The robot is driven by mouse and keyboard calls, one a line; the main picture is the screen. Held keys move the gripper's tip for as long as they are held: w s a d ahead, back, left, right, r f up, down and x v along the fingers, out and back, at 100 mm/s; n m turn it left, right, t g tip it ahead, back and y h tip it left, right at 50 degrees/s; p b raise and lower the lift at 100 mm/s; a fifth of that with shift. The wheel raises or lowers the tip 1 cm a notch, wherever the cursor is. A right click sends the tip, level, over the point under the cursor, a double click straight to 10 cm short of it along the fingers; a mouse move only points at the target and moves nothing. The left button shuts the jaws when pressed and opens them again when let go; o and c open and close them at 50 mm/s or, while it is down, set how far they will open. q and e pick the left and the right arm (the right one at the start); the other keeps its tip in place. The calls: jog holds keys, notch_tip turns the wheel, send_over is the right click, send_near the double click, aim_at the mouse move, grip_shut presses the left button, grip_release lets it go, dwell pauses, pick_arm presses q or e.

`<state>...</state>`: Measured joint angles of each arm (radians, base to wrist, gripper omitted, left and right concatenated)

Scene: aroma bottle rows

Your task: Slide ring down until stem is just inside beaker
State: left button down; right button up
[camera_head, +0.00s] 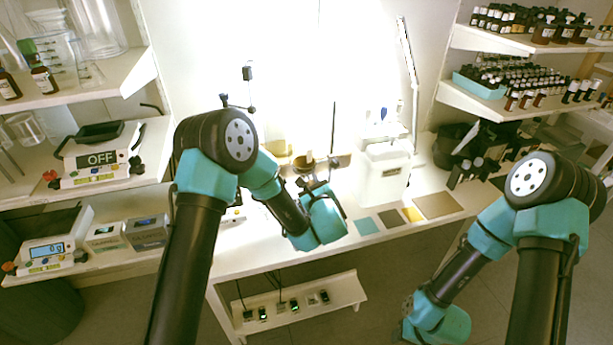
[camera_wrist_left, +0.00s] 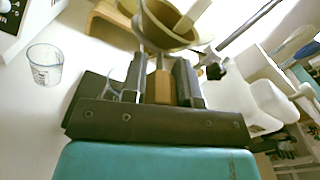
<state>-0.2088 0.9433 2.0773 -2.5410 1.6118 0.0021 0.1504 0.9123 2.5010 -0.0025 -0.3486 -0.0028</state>
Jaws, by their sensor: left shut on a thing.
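My left gripper (camera_head: 318,187) is at the white bench beside the stand, under the lamp. In the left wrist view its two dark fingers (camera_wrist_left: 161,75) are shut on a small brown piece (camera_wrist_left: 162,82), which seems to be part of the ring. A tan funnel (camera_wrist_left: 165,28) sits just beyond the fingertips; its stem is mostly hidden by the gripper. Clear glass (camera_wrist_left: 116,78) shows beside the left finger, perhaps the beaker; whether the stem is inside cannot be told. The funnel area is small and dark in the head view (camera_head: 303,162). My right gripper (camera_head: 409,304) hangs low, away from the bench.
A small graduated glass cup (camera_wrist_left: 45,66) stands on the bench at the left of the wrist view. A white container (camera_head: 383,175) stands right of the stand rod (camera_head: 333,128). Coloured flat squares (camera_head: 390,218) lie near the front edge. Shelves with bottles flank the bench.

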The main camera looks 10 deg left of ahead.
pick_arm(q)
jog(key=shift+f, duration=0.1)
jog(key=c, duration=0.9)
grip_release()
jog(key=v, duration=1.7)
jog(key=shift+s, duration=0.25)
